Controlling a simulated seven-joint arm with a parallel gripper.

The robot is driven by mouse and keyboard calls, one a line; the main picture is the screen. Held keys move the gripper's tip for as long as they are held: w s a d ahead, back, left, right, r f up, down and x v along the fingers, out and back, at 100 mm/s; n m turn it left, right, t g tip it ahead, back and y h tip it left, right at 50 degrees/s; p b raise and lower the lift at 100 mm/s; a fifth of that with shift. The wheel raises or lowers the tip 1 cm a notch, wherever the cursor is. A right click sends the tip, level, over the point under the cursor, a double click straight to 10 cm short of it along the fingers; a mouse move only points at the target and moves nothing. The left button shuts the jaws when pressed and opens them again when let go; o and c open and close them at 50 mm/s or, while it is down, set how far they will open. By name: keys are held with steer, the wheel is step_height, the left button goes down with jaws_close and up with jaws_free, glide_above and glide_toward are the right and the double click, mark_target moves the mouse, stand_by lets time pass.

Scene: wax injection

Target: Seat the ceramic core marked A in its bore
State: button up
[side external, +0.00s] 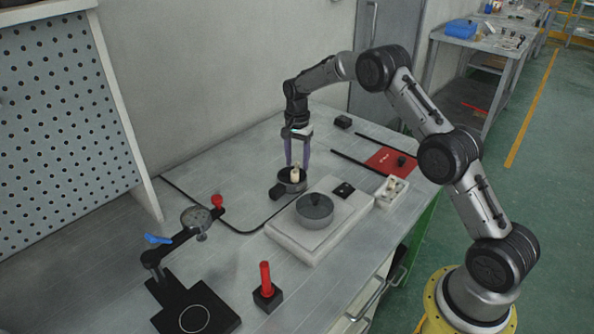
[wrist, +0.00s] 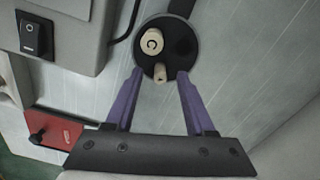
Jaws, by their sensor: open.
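My gripper (side external: 296,160) is open and points down over a round black holder (side external: 283,192) on the bench. In the wrist view its two purple fingers (wrist: 160,75) stand on either side of a small cream core (wrist: 160,78), apart from it as far as I can see. That core's mark is too small to read surely. A second cream core (wrist: 152,41), marked C, stands in the same holder (wrist: 185,28). A grey round die (side external: 314,211) sits on the pale block; I cannot make out its bore.
The pale block (side external: 290,242) carries a black switch (side external: 343,190). A white tray (side external: 391,193) with small pieces and a red mat (side external: 388,162) lie at the right. A dial gauge stand (side external: 196,218) and a red-handled tool (side external: 266,282) stand at the front left.

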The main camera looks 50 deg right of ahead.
jaws_close()
steer(key=shift+r, duration=0.1)
stand_by(0.4)
